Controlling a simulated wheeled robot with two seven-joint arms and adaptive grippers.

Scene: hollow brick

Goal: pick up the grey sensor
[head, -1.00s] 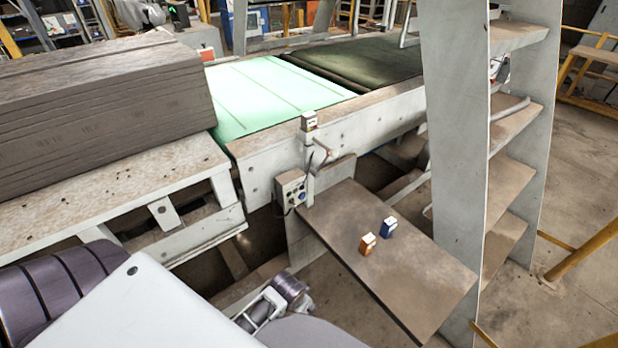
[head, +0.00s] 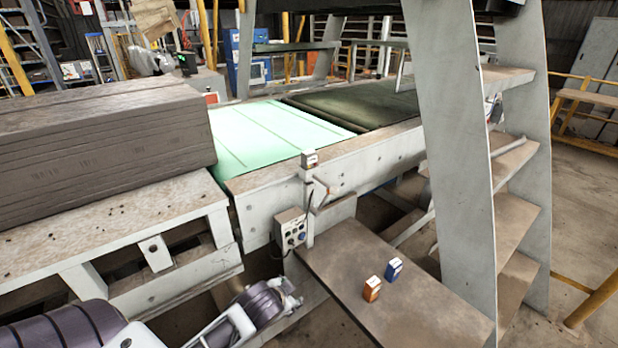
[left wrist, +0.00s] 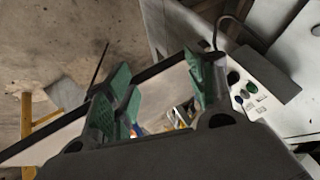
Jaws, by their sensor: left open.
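A small grey-white box with a brownish front (head: 310,159) sits on top of an upright post beside the conveyor; it may be the grey sensor, but I cannot be sure. An orange box (head: 372,289) and a blue box (head: 393,269) stand close together on the brown side table (head: 345,255). My left gripper (head: 289,294) is low at the table's left edge, below the control box, apart from the small boxes. In the left wrist view, its green fingers (left wrist: 163,82) are spread with nothing held; bits of blue and orange show behind them. My right gripper is out of view.
A control box with buttons (head: 291,229) is fixed at the post's foot and also shows in the left wrist view (left wrist: 250,98). A stack of grey slabs (head: 100,135) lies at left. A stepped metal frame (head: 455,150) stands right of the table.

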